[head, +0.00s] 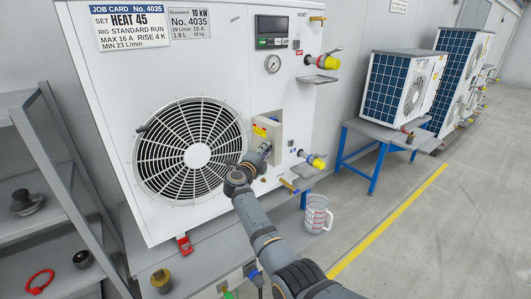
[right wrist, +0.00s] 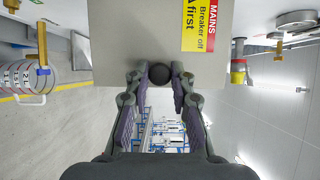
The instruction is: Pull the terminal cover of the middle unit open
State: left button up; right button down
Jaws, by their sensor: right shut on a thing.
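The near pump unit (head: 130,60) is a large white box with a round fan grille and a job card No. 4035. Its terminal cover (head: 272,130) is a light grey plate with a yellow and red label, right of the fan. In the right wrist view the cover (right wrist: 135,45) fills the top middle, its label reading MAINS, breaker off first. My right gripper (head: 264,153) is at the cover's lower part. In the right wrist view its fingers (right wrist: 161,85) are closed around the cover's round black knob (right wrist: 166,73). I cannot tell how far the cover stands open. My left gripper is not in view.
Yellow-capped fittings (head: 330,61) and a gauge (head: 273,64) sit on the panel near the cover. A grey shelf (head: 60,200) stands left. More units (head: 408,83) stand right; the floor between is clear.

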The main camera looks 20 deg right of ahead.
jog(key=c, duration=1.1)
grip_release()
jog(key=shift+c, duration=0.2)
jog(key=v, duration=0.7)
